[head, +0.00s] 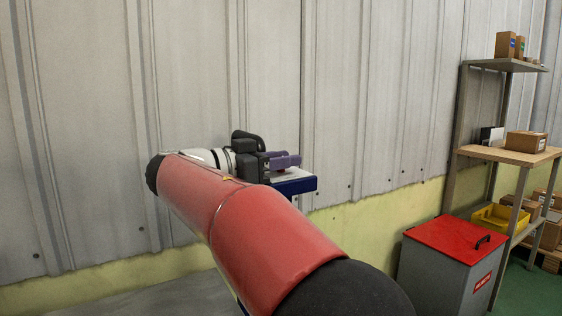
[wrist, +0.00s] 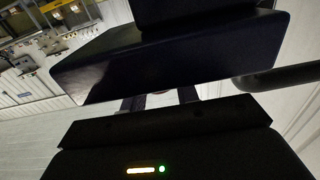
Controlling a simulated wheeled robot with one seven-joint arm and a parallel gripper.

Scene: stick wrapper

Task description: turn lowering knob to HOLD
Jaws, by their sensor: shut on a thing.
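My gripper (head: 283,161) is at the end of my red arm, over the white top with a dark blue edge (head: 292,188) of what looks like the stick wrapper. Its purple-grey fingers point right. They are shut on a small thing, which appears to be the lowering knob. In the wrist view the fingertips (wrist: 160,100) show only in a narrow gap between dark blocks. The knob is almost wholly hidden there, and its markings and setting cannot be read. My arm hides most of the machine in the head view.
A ribbed metal wall (head: 400,100) stands close behind my gripper. A grey bin with a red lid (head: 455,237) stands at the lower right. Beside it is a shelf rack (head: 510,154) with cardboard boxes and a yellow tray (head: 497,220). A dark bar (wrist: 280,77) is at right in the wrist view.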

